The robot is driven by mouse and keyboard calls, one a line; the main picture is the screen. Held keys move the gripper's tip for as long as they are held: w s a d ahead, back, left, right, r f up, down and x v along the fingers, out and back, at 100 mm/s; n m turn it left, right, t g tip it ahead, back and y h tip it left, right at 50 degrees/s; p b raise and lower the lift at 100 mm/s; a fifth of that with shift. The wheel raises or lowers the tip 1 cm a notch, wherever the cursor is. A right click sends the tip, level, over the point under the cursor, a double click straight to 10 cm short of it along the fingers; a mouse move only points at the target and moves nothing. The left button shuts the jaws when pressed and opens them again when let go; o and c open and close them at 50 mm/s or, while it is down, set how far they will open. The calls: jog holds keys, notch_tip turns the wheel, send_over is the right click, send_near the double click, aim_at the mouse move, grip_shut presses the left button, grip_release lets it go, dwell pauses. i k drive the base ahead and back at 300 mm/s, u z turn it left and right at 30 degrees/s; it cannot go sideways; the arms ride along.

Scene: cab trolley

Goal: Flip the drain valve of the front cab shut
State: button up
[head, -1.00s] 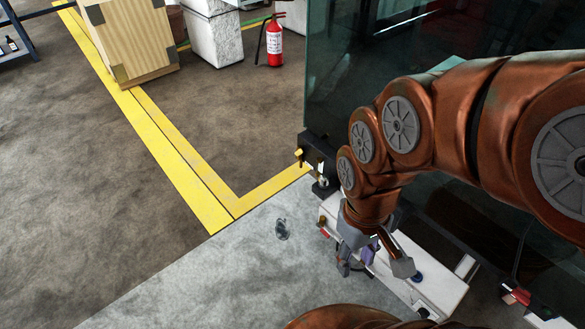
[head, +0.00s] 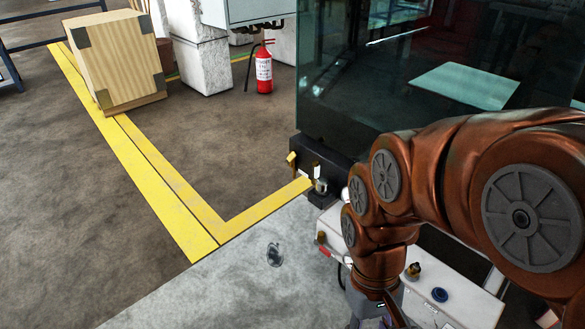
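The front cab is a dark glass body (head: 350,90) right of centre, with a black lower corner. A small brass fitting with a red lever (head: 325,252) sits at the left end of the white box (head: 455,312) below the cab; it looks like a valve, but how far its lever is turned is too small to tell. Another yellow-brass fitting (head: 291,160) sits on the black corner. My gripper (head: 375,320) is at the bottom edge, right of and below the red lever and apart from it. Its fingers are mostly cut off.
The white box carries a brass knob (head: 413,271) and a blue button (head: 440,294). A drain-like disc (head: 274,255) lies on the pale floor. Yellow floor lines (head: 150,190), a wooden crate (head: 115,60) and a red extinguisher (head: 264,70) stand farther back. The left floor is clear.

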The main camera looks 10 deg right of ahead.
aim_at(291, 157)
jog(key=u, duration=0.6)
jog(key=i, duration=0.7)
jog(key=u, duration=0.45)
